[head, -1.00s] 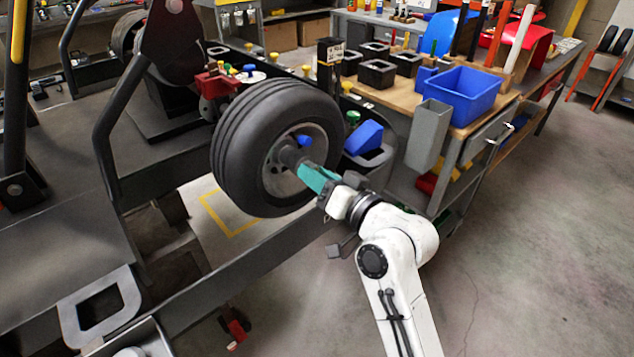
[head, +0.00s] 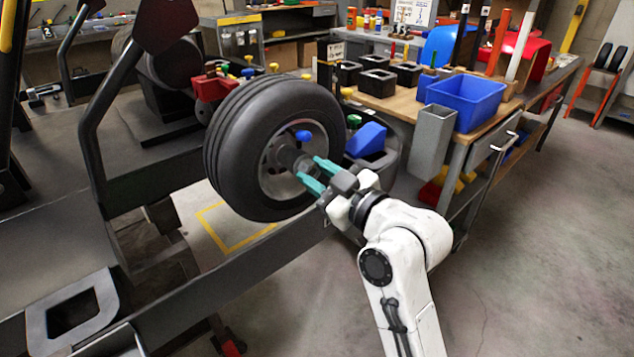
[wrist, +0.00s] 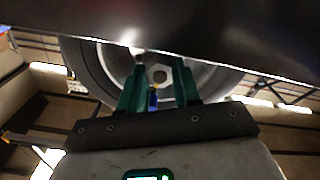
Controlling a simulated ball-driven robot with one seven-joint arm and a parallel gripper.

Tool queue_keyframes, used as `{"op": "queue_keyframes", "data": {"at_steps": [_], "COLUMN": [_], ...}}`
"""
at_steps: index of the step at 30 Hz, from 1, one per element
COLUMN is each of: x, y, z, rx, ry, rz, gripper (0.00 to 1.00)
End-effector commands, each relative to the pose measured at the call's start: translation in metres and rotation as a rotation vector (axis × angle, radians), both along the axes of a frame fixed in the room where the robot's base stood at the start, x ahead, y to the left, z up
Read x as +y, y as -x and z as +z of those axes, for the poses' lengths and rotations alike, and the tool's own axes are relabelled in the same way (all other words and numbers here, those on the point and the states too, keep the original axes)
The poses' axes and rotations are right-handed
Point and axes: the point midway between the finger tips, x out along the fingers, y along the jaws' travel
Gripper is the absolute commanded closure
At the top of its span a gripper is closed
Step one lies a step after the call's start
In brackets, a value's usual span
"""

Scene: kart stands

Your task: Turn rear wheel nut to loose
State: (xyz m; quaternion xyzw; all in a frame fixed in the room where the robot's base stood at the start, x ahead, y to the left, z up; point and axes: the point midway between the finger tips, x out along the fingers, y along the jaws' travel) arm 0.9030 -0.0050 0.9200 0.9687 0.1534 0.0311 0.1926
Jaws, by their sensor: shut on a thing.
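The rear wheel (head: 232,150) is a black grooved tyre with a grey rim, upright on the kart's side. Its nut (head: 297,162) is a grey round piece sticking out of the hub centre. My gripper (head: 309,168) reaches it from the right, with its two teal fingers spread on either side of the nut and shut on it. A small blue knob (head: 304,136) shows on the rim above the nut. In the wrist view the fingers (wrist: 158,75) stand in front of the rim (wrist: 215,78), and the nut between them is hard to make out.
The kart's dark frame (head: 105,130) fills the left side. Behind the wheel, a wooden bench (head: 400,100) holds a blue bin (head: 465,100) and several black boxes. A blue wedge-shaped thing (head: 366,139) stands close behind my gripper. The floor at the right is clear.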

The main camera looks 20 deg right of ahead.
Motion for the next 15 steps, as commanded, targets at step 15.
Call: {"op": "queue_keyframes", "data": {"at_steps": [15], "x": [-0.0001], "y": [-0.0002], "z": [-0.0059], "rx": [-0.111], "ry": [0.372], "rz": [0.002], "gripper": [0.99]}}
